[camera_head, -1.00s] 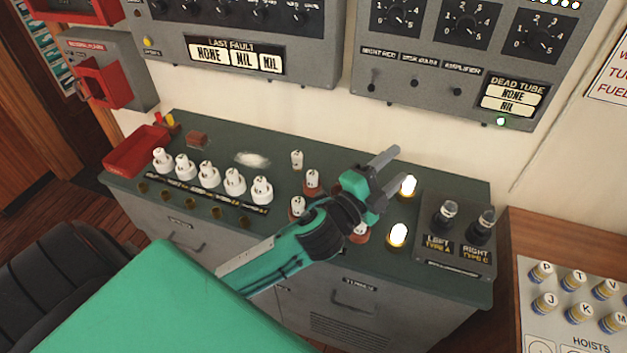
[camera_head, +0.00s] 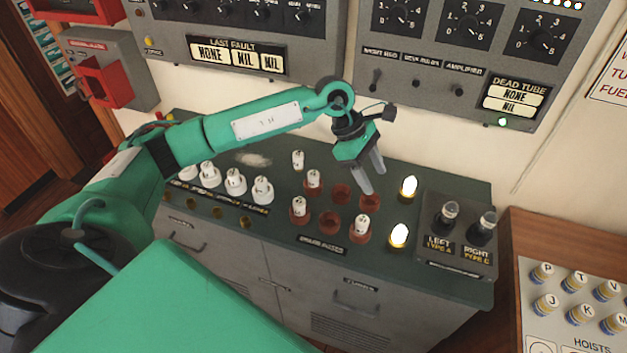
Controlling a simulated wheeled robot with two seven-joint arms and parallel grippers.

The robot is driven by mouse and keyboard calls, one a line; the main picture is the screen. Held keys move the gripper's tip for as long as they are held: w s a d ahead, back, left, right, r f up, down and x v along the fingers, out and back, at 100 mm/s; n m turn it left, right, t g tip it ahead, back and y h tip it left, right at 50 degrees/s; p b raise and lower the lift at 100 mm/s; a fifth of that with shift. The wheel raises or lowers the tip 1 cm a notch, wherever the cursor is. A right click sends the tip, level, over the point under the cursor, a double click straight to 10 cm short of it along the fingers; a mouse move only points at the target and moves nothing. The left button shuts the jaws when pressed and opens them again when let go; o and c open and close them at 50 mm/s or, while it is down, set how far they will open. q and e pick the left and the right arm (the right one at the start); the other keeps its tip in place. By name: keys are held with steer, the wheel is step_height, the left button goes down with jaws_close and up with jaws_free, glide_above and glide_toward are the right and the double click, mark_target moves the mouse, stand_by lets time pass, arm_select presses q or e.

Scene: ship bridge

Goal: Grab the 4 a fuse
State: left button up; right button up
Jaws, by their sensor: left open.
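White fuses stand on the dark green console top (camera_head: 440,185). One fuse (camera_head: 298,160) stands alone towards the back. Three sit in red sockets: one at the back left (camera_head: 313,180), one at the front left (camera_head: 299,208) and one at the front right (camera_head: 362,226). More white fuses (camera_head: 235,181) stand in a row at the left, partly hidden by my left arm. Their markings are too small to read, so I cannot tell which is the 4 A fuse. My left gripper (camera_head: 374,182) is open and empty, pointing down near an empty red socket (camera_head: 370,201). My right gripper is out of view.
Two lit lamps (camera_head: 409,187) (camera_head: 398,236) stand right of the sockets. A grey box with two dark-based tubes (camera_head: 449,212) is at the console's right end. Wall panels (camera_head: 460,70) rise behind. A hoist panel (camera_head: 575,300) lies to the right.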

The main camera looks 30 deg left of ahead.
arm_select(q)
steer(key=w+a+r+y, duration=0.25)
steer(key=a+y, duration=0.35)
steer(key=a, duration=0.9)
steer(key=p, duration=0.3)
glide_above(314, 173)
steer(key=f, duration=0.8)
steer(key=shift+w+d, duration=0.1)
steer(key=shift+d, duration=0.1)
steer(key=shift+f+p, duration=0.5)
steer(key=f+p, duration=0.1)
steer(key=f, duration=0.1)
steer(key=f+p, duration=0.1)
steer(key=f, duration=0.1)
steer(key=shift+a, duration=0.2)
steer(key=shift+f, duration=0.2)
steer(key=c, duration=1)
steer(key=shift+c, duration=0.3)
steer(key=shift+r, duration=0.1)
